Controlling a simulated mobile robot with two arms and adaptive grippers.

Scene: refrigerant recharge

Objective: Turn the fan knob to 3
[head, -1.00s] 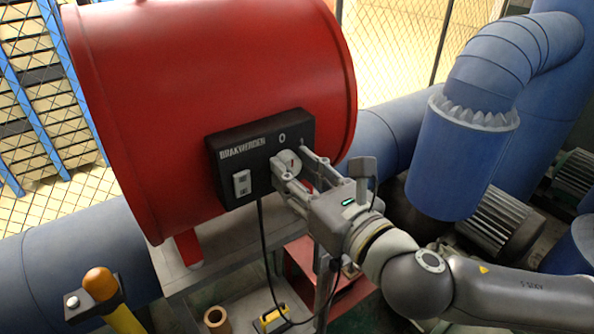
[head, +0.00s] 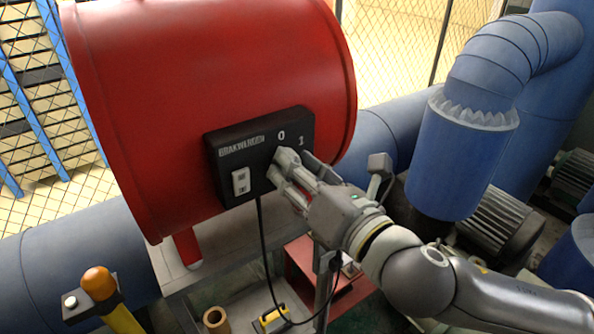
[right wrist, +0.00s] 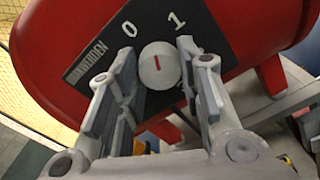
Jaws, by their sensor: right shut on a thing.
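The fan is a big red drum (head: 215,75) with a black control box (head: 225,180) on its front. In the right wrist view the round white knob (right wrist: 157,65) shows a red mark, which points up between the "0" and the "1". No "2" or "3" is visible; my fingers cover part of the panel. My right gripper (head: 285,166) is at the box and shut on the knob, one finger on each side in the right wrist view (right wrist: 157,58). In the head view the fingers hide the knob. My left gripper is not in view.
A white socket (head: 241,181) is on the box's left part, and a black cable (head: 263,240) hangs below it. Blue pipes (head: 470,140) stand at the right. A yellow post with an orange top (head: 100,283) stands at lower left.

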